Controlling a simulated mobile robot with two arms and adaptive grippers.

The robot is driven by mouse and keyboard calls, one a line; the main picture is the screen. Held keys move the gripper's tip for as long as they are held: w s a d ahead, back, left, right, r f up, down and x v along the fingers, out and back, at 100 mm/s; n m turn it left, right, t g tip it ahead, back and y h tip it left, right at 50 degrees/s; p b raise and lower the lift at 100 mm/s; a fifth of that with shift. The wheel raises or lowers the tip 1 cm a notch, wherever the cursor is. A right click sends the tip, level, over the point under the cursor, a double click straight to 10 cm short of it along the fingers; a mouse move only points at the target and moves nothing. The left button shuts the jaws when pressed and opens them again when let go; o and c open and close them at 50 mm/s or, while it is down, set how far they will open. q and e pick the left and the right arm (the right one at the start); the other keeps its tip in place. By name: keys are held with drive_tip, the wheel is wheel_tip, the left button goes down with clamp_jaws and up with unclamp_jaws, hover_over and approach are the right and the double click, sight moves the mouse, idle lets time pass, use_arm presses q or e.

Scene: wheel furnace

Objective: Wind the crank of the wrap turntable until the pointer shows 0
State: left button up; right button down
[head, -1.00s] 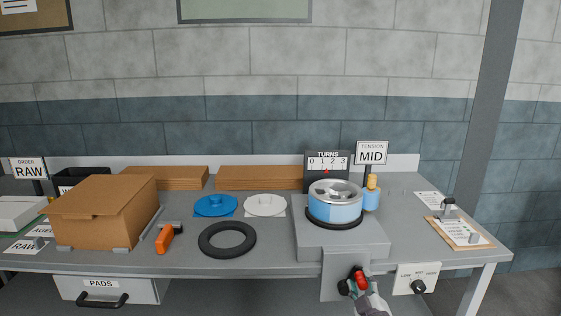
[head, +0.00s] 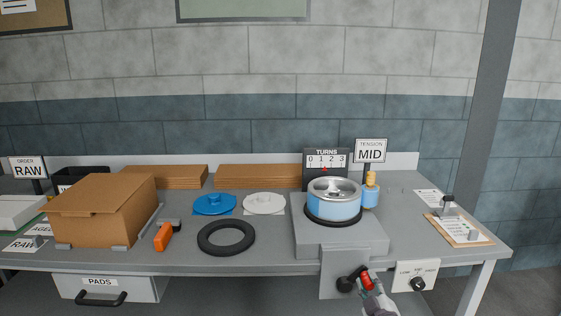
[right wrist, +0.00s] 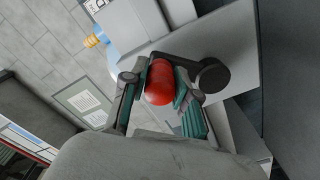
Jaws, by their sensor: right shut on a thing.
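The wrap turntable (head: 367,243) stands on the bench with a metal wheel wrapped in light blue (head: 334,209) on top. Behind it the TURNS scale (head: 327,160) reads 0 to 3, and its red pointer (head: 325,169) sits between 1 and 2. The crank (head: 346,284) is on the turntable's front plate, its arm pointing right and slightly up. My right gripper (head: 369,284) is shut on the crank's red handle (head: 366,280). In the right wrist view the red handle (right wrist: 158,82) lies between the fingers, beside the dark crank hub (right wrist: 212,76). My left gripper is not in view.
A LOW-to-HIGH knob (head: 418,284) is just right of the crank. A clipboard (head: 460,231) lies at the bench's right end. A black ring (head: 227,237), blue disc (head: 214,204), white disc (head: 264,204), orange-handled tool (head: 164,236) and cardboard box (head: 95,215) are to the left.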

drive_tip(key=shift+d+f, duration=0.6)
drive_tip(key=shift+f, duration=0.2)
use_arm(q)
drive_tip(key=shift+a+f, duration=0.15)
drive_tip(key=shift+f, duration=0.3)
use_arm(e)
drive_tip(key=shift+r, duration=0.1)
drive_tip(key=shift+f+b, duration=0.25)
drive_tip(key=shift+b, duration=0.1)
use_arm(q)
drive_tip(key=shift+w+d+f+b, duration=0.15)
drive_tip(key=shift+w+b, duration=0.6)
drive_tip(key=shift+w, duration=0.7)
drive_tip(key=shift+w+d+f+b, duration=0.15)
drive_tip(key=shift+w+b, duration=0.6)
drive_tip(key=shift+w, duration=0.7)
use_arm(e)
drive_tip(key=shift+d+f, duration=0.2)
drive_tip(key=shift+f, duration=0.65)
drive_tip(key=shift+d+f, duration=0.15)
drive_tip(key=shift+f, duration=0.7)
